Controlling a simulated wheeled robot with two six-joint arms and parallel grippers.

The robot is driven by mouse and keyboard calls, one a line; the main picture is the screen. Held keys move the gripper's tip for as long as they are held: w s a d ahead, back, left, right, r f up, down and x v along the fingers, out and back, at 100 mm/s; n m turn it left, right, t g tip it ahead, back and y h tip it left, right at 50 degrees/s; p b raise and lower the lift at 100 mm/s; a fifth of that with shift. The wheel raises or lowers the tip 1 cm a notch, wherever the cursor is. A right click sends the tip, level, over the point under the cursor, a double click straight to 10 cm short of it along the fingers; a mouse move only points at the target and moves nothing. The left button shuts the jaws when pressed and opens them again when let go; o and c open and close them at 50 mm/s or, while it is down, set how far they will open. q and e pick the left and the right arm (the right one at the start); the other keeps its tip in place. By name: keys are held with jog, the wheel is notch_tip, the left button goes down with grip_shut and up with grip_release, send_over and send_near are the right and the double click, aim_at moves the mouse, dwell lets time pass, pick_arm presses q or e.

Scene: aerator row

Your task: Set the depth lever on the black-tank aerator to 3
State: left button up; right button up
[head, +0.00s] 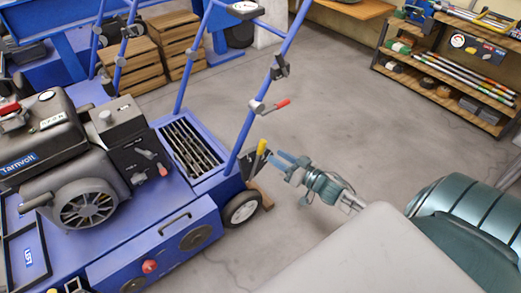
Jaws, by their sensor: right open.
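A blue aerator (185,226) with a black engine and tank (60,120) fills the left of the head view. A lever with a yellow grip (261,147) stands at a dark plate low on its handle frame, above the rear wheel. I cannot read any numbers at the lever. My right gripper (279,160) is open, just right of the yellow grip and slightly below its top, fingertips pointing left toward it. It appears empty, and I cannot tell whether it touches the lever. My left gripper is not in view.
A red-handled lever (277,105) sits higher on the blue handle frame (250,118). A black-and-white wheel (242,209) is below. Wooden crates (176,45) and other blue machines stand behind. A tool shelf (450,75) is at the back right. The grey floor (330,100) between is clear.

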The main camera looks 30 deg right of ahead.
aim_at(262, 147)
jog(key=shift+x, duration=3.9)
jog(key=shift+f, duration=0.1)
grip_shut()
